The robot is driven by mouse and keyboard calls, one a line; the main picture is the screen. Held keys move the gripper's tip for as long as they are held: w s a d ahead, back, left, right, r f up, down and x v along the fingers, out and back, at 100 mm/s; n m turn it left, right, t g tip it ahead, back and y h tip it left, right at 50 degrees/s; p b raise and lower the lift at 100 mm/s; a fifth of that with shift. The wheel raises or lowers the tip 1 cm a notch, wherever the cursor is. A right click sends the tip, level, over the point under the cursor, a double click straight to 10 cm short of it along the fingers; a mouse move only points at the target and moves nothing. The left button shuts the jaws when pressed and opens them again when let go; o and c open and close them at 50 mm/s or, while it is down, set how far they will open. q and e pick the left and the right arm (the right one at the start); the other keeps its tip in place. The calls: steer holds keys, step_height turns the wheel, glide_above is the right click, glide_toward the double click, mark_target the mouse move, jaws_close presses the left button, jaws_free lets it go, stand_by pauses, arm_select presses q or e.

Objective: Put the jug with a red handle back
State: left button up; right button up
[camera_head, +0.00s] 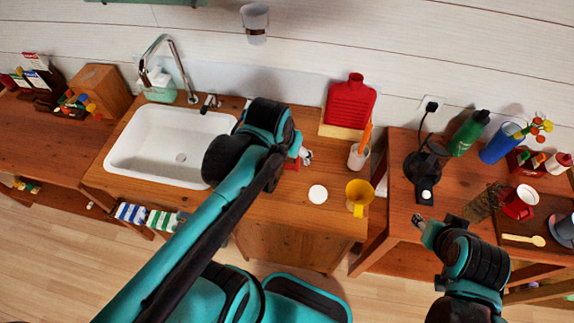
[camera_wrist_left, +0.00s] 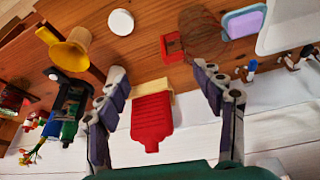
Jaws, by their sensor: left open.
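The jug, see-through with a red handle (camera_wrist_left: 172,46), stands on the wooden sink counter; its clear body (camera_wrist_left: 203,38) shows at the top middle of the left wrist view. In the head view my left arm covers most of it, and only a bit of red (camera_head: 292,164) shows. My left gripper (camera_wrist_left: 158,72) is open, its fingers spread, with nothing between the pads; the jug is beyond the fingertips, on the side of the right-hand finger. My right gripper (camera_head: 423,222) is by the right table's front left corner, too small to tell its opening.
A yellow cup (camera_head: 358,194), a white disc (camera_head: 318,194), a tumbler (camera_head: 358,156) and a red bottle-shaped thing (camera_head: 350,102) are on the counter near the jug. The sink (camera_head: 165,145) is to the left. The right table holds a black kettle-like appliance (camera_head: 425,165) and a red mug (camera_head: 519,203).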

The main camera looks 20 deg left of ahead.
arm_select(q)
steer(key=s+t, duration=0.1)
steer(key=s, duration=0.1)
steer(key=s+d+m+t, duration=0.1)
steer(key=s, duration=0.1)
steer(key=shift+d+f+t, duration=0.1)
steer(key=shift+t, duration=0.2)
steer(key=shift+f+b, duration=2.2)
